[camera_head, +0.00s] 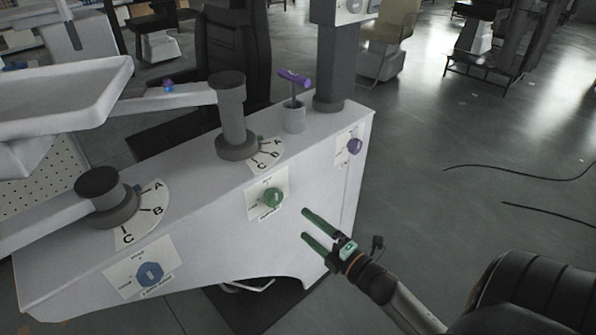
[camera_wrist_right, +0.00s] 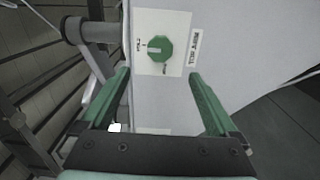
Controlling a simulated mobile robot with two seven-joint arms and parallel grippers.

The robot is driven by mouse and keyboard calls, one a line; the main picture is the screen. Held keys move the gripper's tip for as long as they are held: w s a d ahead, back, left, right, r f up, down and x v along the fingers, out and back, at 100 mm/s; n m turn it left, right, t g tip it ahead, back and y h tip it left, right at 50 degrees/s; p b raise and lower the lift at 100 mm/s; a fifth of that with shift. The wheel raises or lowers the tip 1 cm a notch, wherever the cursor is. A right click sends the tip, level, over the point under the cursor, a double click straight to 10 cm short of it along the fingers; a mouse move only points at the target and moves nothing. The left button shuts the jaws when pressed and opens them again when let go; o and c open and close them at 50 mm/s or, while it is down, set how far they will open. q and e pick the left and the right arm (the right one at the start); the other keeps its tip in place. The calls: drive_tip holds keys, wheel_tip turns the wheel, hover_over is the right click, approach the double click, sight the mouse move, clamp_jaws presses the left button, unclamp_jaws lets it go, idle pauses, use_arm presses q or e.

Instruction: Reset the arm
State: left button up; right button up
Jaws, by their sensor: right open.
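My right gripper (camera_head: 312,228) has two green fingers and is open and empty. In the head view it is just right of and below a green knob (camera_head: 273,197) on a white label plate on the white cabinet (camera_head: 205,235). In the right wrist view the green knob (camera_wrist_right: 160,49) is ahead, between and beyond the open fingertips (camera_wrist_right: 159,75), apart from them. A tray arm (camera_head: 165,102) reaches left from a grey post (camera_head: 231,115) beside a dial marked B and C. My left gripper is not in view.
A blue knob (camera_head: 150,274) sits lower left on the cabinet and a purple knob (camera_head: 354,146) at its right end. A dark-capped pivot (camera_head: 105,196) has an A-B-C dial. A purple-handled lever (camera_head: 294,79) stands on top. Dark seat padding (camera_head: 535,285) is lower right; open floor lies right.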

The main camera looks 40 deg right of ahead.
use_arm(q)
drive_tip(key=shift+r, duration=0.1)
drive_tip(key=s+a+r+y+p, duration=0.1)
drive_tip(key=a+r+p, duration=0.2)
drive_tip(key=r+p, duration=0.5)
drive_tip(key=p, duration=0.3)
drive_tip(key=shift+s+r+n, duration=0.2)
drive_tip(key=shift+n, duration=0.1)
use_arm(e)
drive_tip(key=s+a+f+m+g, duration=0.2)
drive_tip(key=s+a+m+g, duration=0.2)
drive_tip(key=s+a+m, duration=0.3)
drive_tip(key=s+a+f+m+g+y, duration=0.1)
drive_tip(key=s+a+f+m+g, duration=0.1)
drive_tip(key=s+a+m+g, duration=0.3)
drive_tip(key=s+a+m, duration=0.2)
drive_tip(key=a+m, duration=0.2)
drive_tip(key=a, duration=0.2)
drive_tip(key=shift+s+a+m, duration=0.2)
drive_tip(key=shift+s+m, duration=0.1)
drive_tip(key=shift+m, duration=0.1)
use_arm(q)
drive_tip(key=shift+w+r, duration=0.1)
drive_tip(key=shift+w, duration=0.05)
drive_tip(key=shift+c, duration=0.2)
use_arm(e)
drive_tip(key=shift+c, duration=0.2)
